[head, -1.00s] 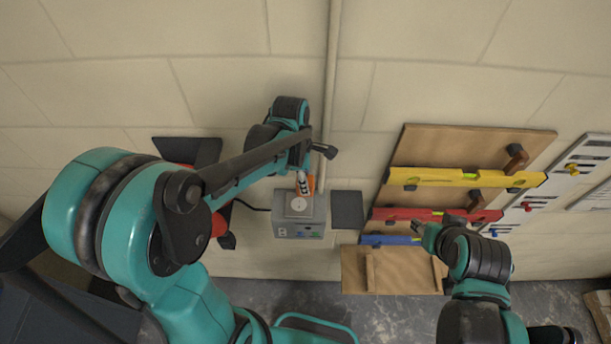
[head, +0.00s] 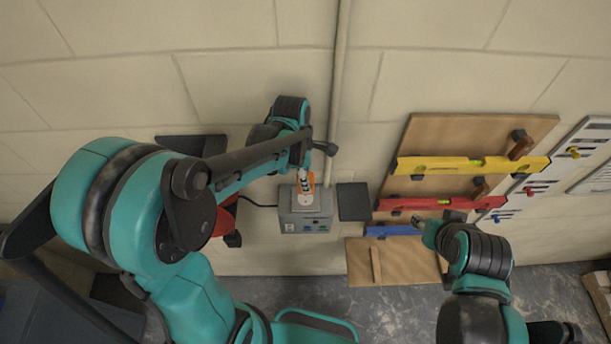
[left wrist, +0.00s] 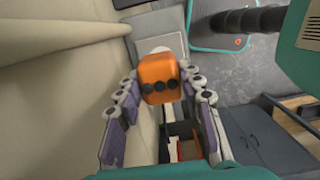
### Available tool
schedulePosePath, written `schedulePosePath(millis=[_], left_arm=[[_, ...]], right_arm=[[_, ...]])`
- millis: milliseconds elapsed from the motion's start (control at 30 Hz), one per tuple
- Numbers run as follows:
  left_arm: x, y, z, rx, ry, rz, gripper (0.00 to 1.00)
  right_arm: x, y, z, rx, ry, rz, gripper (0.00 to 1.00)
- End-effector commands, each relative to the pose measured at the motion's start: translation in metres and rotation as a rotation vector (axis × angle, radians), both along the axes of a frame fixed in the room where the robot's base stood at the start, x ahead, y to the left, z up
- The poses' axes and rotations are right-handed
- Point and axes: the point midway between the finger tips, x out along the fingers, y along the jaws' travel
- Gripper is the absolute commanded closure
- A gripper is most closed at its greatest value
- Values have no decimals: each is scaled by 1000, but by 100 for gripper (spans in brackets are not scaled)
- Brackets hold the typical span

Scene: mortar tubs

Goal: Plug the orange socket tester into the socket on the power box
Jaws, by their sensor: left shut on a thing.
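The orange socket tester (head: 309,183) is in my left gripper (head: 304,178), just above the grey power box (head: 304,224) in the head view. In the left wrist view the tester (left wrist: 158,72) sits between the two fingers of the left gripper (left wrist: 160,100), its face with dark round spots turned to the camera. The white round socket (head: 305,200) is on top of the box, close to the tester's lower end. Whether they touch cannot be told. My right gripper (head: 424,230) is in front of the boards at right; its fingers are too small to read.
A dark flat panel (head: 353,202) adjoins the box's right side. A vertical pipe (head: 337,90) runs down the wall behind.

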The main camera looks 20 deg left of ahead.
Motion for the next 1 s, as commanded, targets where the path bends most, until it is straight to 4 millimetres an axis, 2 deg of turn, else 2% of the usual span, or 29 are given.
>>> schedulePosePath(millis=[200, 433, 1000], left_arm=[[0, 0, -24, 0, 0, 0, 88], [0, 0, -42, 0, 0, 0, 88], [0, 0, -45, 0, 0, 0, 88]], right_arm=[[0, 0, -18, 0, 0, 0, 60], [0, 0, -31, 0, 0, 0, 60], [0, 0, -32, 0, 0, 0, 60]])
